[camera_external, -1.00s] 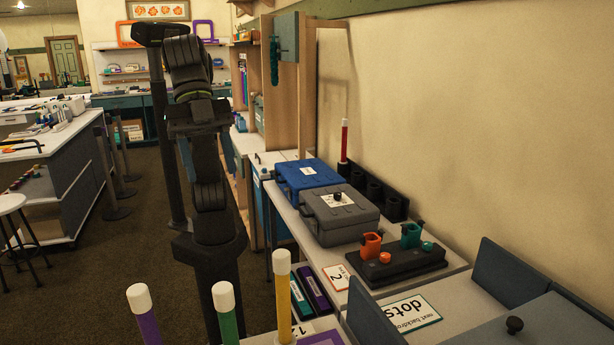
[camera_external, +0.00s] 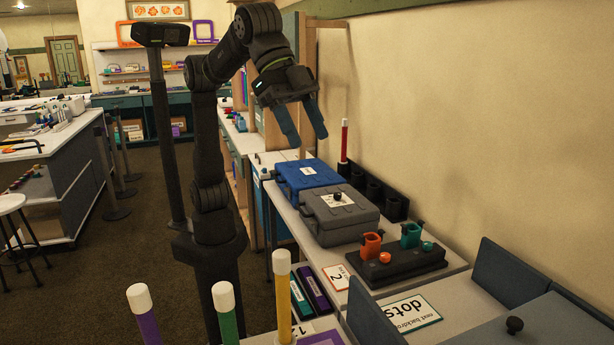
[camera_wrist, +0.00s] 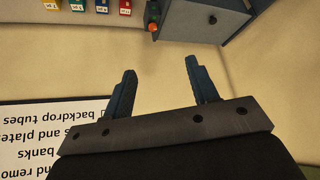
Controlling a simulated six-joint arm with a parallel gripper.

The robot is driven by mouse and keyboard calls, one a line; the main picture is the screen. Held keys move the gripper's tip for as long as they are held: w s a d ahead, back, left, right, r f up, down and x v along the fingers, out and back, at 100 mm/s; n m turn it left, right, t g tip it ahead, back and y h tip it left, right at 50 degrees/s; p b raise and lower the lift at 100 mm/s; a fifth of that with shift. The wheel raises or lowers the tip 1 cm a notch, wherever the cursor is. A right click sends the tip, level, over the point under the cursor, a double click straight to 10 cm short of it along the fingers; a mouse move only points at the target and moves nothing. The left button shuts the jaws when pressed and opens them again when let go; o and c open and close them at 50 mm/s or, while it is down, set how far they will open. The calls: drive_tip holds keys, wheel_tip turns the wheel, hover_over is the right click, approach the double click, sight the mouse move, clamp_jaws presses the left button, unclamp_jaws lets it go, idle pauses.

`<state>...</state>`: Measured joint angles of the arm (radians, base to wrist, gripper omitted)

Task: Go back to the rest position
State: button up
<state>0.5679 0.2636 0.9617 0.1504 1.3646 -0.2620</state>
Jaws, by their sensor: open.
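Nothing touches the fingers in either view.
The bench holds a grey case (camera_external: 340,212), a black stand (camera_external: 405,265) with orange and teal cups, and a red tube (camera_external: 344,140). Capped tubes stand in front, including a green one (camera_external: 226,315). The wall (camera_external: 450,100) bounds the right; open floor lies left.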

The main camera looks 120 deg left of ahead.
drive_tip(key=w+a+n+y, duration=0.1)
drive_tip(key=w+a+n, duration=0.2)
drive_tip(key=w+a, duration=0.6)
drive_tip(key=a+r, duration=0.1)
drive_tip(key=a, duration=0.2)
drive_tip(key=shift+w+a+y, duration=0.2)
drive_tip(key=shift+w+y, duration=0.2)
drive_tip(key=s+d+f+m+h, duration=0.1)
drive_tip(key=s+d+m, duration=0.3)
drive_tip(key=s+d, duration=1)
drive_tip(key=shift+s+d+f+h, duration=0.3)
drive_tip(key=shift+d+h, duration=0.4)
drive_tip(key=shift+d, duration=0.5)
drive_tip(key=shift+w, duration=0.1)
